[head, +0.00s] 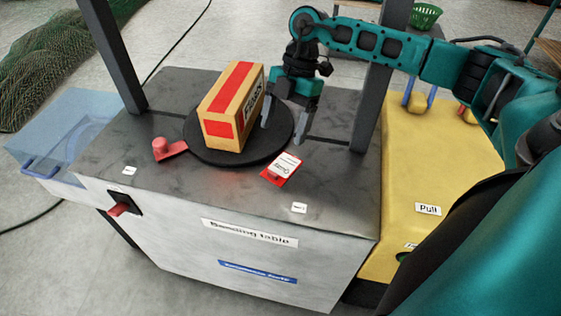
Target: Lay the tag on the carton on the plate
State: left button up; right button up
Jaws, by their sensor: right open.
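The carton (221,125), tan with red bands, stands on the round black plate (199,151) on the grey table. A red and white tag (284,167) lies on the table top, just off the front right of the plate and apart from the carton. My right gripper (283,125) is open and points down over the right side of the plate, beside the carton and behind the tag. Nothing shows between its fingers. My left gripper is not in view.
A red knob with an arm (168,149) sits left of the plate. Dark posts (374,95) rise at both sides of the table (150,190). A clear blue bin (62,130) adjoins the left, a yellow cabinet (420,160) the right. The table's front strip is mostly free.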

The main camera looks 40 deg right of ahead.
send_over(273, 172)
jog(key=w+d, duration=0.1)
jog(key=d, duration=0.1)
notch_tip(273, 172, down, 5)
jog(key=shift+d, duration=0.15)
jog(key=shift+x, duration=2.75)
jog(key=shift+s+d, duration=0.1)
jog(key=shift+d, duration=0.05)
jog(key=shift+c, duration=0.3)
jog(key=c, duration=0.8)
jog(key=shift+r, duration=0.1)
jog(key=shift+c, duration=0.2)
